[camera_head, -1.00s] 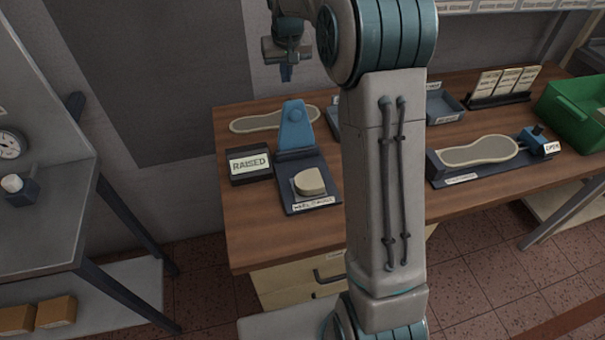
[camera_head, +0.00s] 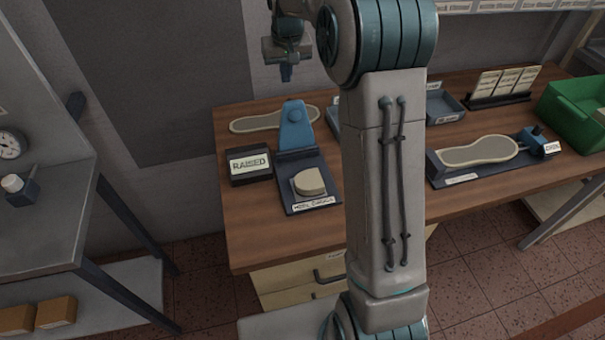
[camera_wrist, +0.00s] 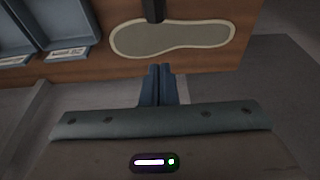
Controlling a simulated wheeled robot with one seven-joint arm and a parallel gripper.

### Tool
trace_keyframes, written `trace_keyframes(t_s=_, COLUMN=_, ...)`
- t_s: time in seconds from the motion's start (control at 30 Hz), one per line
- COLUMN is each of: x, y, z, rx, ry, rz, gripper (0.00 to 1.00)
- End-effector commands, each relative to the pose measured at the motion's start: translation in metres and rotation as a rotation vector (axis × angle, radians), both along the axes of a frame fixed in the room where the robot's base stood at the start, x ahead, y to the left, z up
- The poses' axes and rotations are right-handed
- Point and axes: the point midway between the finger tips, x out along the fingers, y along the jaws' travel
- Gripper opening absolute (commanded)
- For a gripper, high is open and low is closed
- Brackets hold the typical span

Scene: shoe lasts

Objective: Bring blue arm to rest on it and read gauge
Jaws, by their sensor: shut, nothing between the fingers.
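The blue arm (camera_head: 295,127) stands raised at the back of a dark gauge base (camera_head: 297,206) on the wooden bench. A cream heel-shaped piece (camera_head: 309,182) lies on the base in front of it. A dark box beside it carries a sign (camera_head: 249,163) that reads RAISED. My gripper (camera_head: 286,78) is above the back of the bench, higher than the blue arm and apart from it. In the wrist view its blue fingers (camera_wrist: 157,71) are together and empty. A dark upright part (camera_wrist: 153,10) shows at that view's top edge; I cannot tell what it is.
A sole-shaped board (camera_head: 257,122) lies behind the gauge and shows in the wrist view (camera_wrist: 190,38). A second sole fixture (camera_head: 480,152), trays (camera_head: 441,108), a card rack (camera_head: 500,88) and a green crate (camera_head: 578,112) stand to the right. A grey side table (camera_head: 50,220) with a dial is left.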

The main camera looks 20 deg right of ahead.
Motion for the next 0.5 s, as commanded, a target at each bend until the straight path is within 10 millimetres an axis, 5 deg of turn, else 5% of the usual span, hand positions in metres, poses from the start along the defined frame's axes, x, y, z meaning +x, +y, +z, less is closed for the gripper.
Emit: trace_keyframes(t_s=0.5, x=-0.0001, y=0.0000, z=-0.0074, rx=0.000, ry=0.001, rz=0.000, gripper=0.00)
